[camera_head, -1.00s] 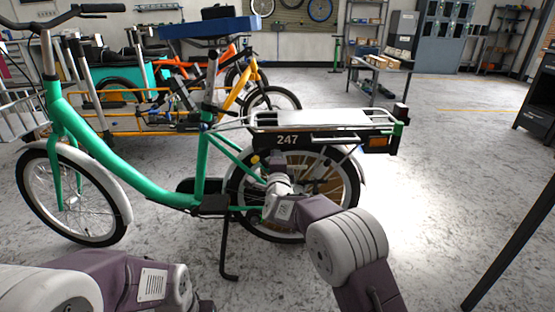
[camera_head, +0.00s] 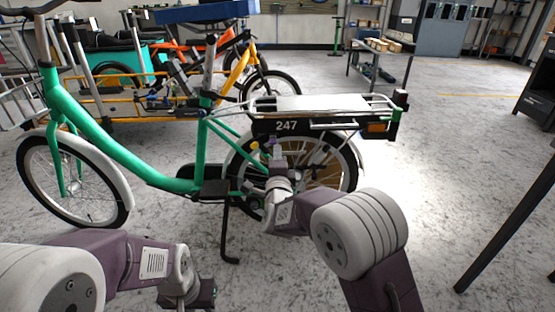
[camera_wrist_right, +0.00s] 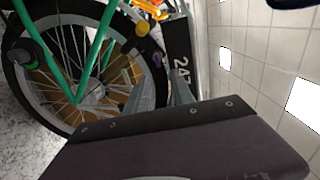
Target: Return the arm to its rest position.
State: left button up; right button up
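My right arm reaches up from the bottom of the head view, its gripper (camera_head: 274,152) in front of the green bike's rear wheel (camera_head: 318,172), below the rack. In the right wrist view its two fingers (camera_wrist_right: 163,92) stand apart with nothing seen between them, facing the wheel and the "247" plate (camera_wrist_right: 181,72). Whether they touch the bike cannot be told. My left arm comes in at the bottom left; its dark gripper (camera_head: 203,293) is small, low and partly hidden, and its opening is unclear.
The green bike (camera_head: 120,150) stands on its kickstand (camera_head: 228,232) just ahead. Orange and yellow cargo bikes (camera_head: 170,95) are behind it. A dark post (camera_head: 508,220) is at the right.

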pick_arm(q)
jog(key=shift+f, duration=0.75)
pick_arm(e)
jog(key=shift+s+f, duration=0.2)
jog(key=shift+s, duration=0.4)
